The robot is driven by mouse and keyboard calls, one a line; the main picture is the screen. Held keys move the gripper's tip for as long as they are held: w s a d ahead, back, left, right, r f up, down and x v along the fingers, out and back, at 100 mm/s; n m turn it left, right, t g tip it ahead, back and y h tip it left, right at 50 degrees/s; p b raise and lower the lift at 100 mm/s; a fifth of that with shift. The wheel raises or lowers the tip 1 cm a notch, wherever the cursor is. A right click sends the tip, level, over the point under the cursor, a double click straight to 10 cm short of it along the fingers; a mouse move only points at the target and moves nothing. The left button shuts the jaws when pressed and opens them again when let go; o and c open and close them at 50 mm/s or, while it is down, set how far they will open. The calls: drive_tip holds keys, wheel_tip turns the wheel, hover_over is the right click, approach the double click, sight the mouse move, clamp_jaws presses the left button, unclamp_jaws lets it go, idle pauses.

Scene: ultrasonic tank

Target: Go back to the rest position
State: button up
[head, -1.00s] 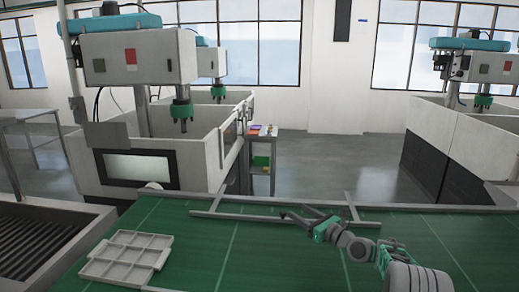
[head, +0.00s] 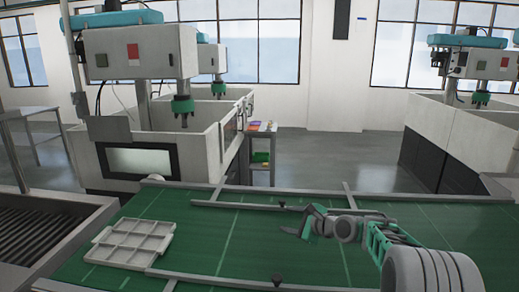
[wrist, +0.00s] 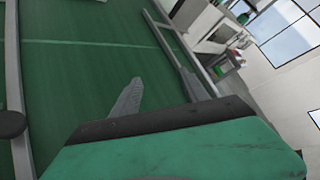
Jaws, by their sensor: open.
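My gripper (head: 291,223) is at the end of my green and grey arm, above the right part of the green table (head: 215,232). It points left, its jaws are apart and nothing is held between them. In the wrist view one grey finger (wrist: 128,102) shows past the green gripper body, over the bare green surface.
A pale compartment tray (head: 131,244) lies on the table's left part, well away from my gripper. Grey rails (head: 262,206) run along the table's far side. Large tank machines (head: 165,150) stand behind it. The table's middle is clear.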

drive_tip(key=s+f+n+g+h+b, duration=0.1)
drive_tip(key=s+n, duration=0.2)
drive_tip(key=s, duration=0.3)
drive_tip(key=s+f+n+g+h+b, duration=0.1)
drive_tip(key=s+f+n+h+b, duration=0.1)
drive_tip(key=s+n, duration=0.2)
drive_tip(key=s+f+n+g+h+b, duration=0.1)
drive_tip(key=s+n, duration=0.3)
drive_tip(key=s, duration=0.5)
drive_tip(key=shift+s+d+f+g+h, duration=0.1)
drive_tip(key=shift+d+f+g+h, duration=0.05)
drive_tip(key=shift+f+g+h, duration=0.35)
drive_tip(key=s+d+f+n+g+h+b, duration=0.1)
drive_tip(key=s+d+f+n, duration=0.1)
drive_tip(key=s, duration=0.8)
drive_tip(key=s+d+f+n+g+h+b, duration=0.1)
drive_tip(key=s+f+n, duration=0.4)
drive_tip(key=s, duration=0.5)
drive_tip(key=shift+d+n+g+h+b, duration=0.35)
drive_tip(key=shift+d+n+g+h, duration=0.2)
drive_tip(key=shift+d+g, duration=0.3)
